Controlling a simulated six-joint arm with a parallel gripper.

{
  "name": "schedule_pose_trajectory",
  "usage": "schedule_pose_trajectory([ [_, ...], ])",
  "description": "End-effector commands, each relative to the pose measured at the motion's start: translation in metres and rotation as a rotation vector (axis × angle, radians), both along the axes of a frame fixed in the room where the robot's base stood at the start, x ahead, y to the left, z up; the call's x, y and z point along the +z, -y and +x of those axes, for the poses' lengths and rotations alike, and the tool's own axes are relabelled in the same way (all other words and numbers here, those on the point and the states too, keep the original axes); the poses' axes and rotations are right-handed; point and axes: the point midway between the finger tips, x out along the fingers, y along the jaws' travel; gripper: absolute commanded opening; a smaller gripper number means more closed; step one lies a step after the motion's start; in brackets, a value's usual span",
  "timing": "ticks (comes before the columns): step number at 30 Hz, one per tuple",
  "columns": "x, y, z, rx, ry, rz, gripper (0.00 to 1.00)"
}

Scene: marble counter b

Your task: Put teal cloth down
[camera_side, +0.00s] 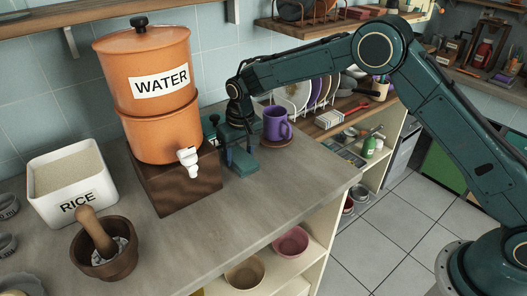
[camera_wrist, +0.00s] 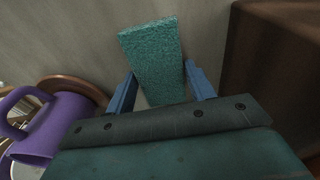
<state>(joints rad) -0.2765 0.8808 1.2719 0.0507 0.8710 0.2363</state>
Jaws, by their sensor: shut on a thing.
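The teal cloth (camera_wrist: 153,52) is a textured, folded block between the two blue fingers of my gripper (camera_wrist: 161,76) in the wrist view. My gripper is shut on it, and the cloth's far end sticks out beyond the fingertips. In the side view my gripper (camera_side: 238,152) points down between the water dispenser and the purple mug. The cloth (camera_side: 244,165) shows low there, at or just above the counter; I cannot tell whether it touches. The fingers partly hide it.
The orange water dispenser (camera_side: 150,92) stands on a dark wooden block (camera_side: 178,178) to the left. The purple mug (camera_side: 277,123) is close on the right, on a round brown coaster (camera_side: 279,143). A plate rack (camera_side: 305,98) stands behind. The counter (camera_side: 265,200) in front is clear.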

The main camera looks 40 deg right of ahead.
Motion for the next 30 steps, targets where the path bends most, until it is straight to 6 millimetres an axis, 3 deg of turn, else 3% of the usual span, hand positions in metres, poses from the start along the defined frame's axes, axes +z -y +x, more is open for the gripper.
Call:
schedule_pose_trajectory([
  [2, -0.002, 0.0, 0.0, 0.0, -0.001, 0.0, 0.28],
  [3, -0.002, 0.0, 0.0, 0.0, -0.001, 0.0, 0.61],
  [6, -0.002, 0.0, 0.0, 0.0, -0.001, 0.0, 0.75],
  [20, 0.005, 0.0, 0.0, 0.0, 0.001, 0.0, 0.75],
  [30, 0.046, 0.0, -0.005, 0.0, 0.003, 0.001, 0.75],
])
